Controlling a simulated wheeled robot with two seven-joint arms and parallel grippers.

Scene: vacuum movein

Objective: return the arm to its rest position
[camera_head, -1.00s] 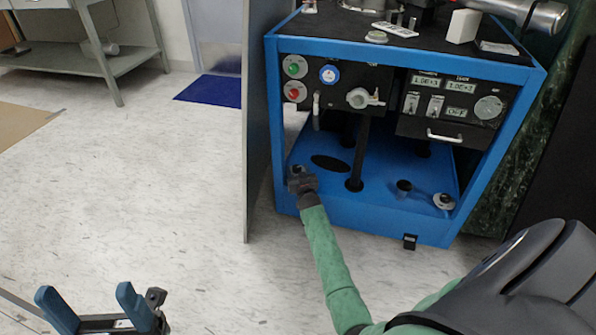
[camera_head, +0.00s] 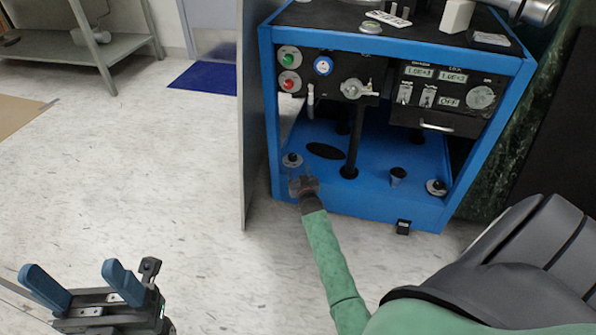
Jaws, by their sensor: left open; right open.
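My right gripper (camera_head: 303,184) is at the end of the green arm, at the front left edge of the blue cabinet's lower shelf (camera_head: 360,180). Its jaws are small and dark here, with nothing seen between them. A small round knob (camera_head: 292,160) on the shelf stands just beyond the jaws, apart from them as far as I can see. My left gripper (camera_head: 72,285) is at the lower left over the floor, with its two blue fingers wide apart and empty.
The blue cabinet (camera_head: 265,80) carries a panel with buttons, a valve and displays. A grey partition (camera_head: 240,110) stands close to its left side. A grey bench (camera_head: 70,50) is at the far left. The floor (camera_head: 130,170) between is clear.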

